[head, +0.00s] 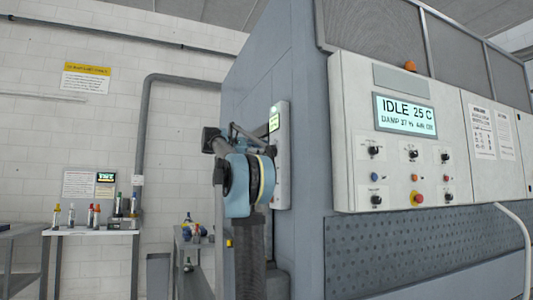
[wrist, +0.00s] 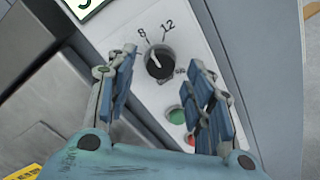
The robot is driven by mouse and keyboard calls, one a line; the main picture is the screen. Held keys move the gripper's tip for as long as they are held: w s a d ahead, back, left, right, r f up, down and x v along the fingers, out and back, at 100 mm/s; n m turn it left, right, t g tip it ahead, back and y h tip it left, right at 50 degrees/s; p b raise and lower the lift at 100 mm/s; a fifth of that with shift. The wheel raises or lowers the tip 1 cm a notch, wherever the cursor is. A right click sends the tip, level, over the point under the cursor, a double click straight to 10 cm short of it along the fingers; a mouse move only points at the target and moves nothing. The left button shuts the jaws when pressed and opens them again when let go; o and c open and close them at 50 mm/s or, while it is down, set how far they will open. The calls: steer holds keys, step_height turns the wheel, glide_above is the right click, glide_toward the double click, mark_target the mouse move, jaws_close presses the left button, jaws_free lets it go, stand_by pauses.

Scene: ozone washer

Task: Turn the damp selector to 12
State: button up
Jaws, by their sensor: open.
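The damp selector (wrist: 160,61) is a round black knob on a narrow pale panel (wrist: 215,62). Printed numbers 8 and 12 stand above it, and its light pointer line leans up-left, toward the 8 side. A smaller label at its lower right is unreadable. My gripper (wrist: 163,74) is open and empty, with one blue-padded finger on each side of the knob in the wrist view. I cannot tell whether the fingers reach its depth; no contact shows. In the head view, the panel (head: 283,130) is on the machine's side, and my arm hides the knob.
A green button (wrist: 175,115) and a red button (wrist: 191,139) sit below the knob, near the right finger. A small display (wrist: 84,5) is above. The main control panel (head: 382,78) reads IDLE 25 C. A side table (head: 92,232) holds several bottles.

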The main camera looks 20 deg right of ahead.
steer(key=shift+d, duration=1.2)
steer(key=shift+c, duration=0.3)
steer(key=c, duration=1)
steer(key=shift+m, duration=3.9)
steer(key=shift+f, duration=0.1)
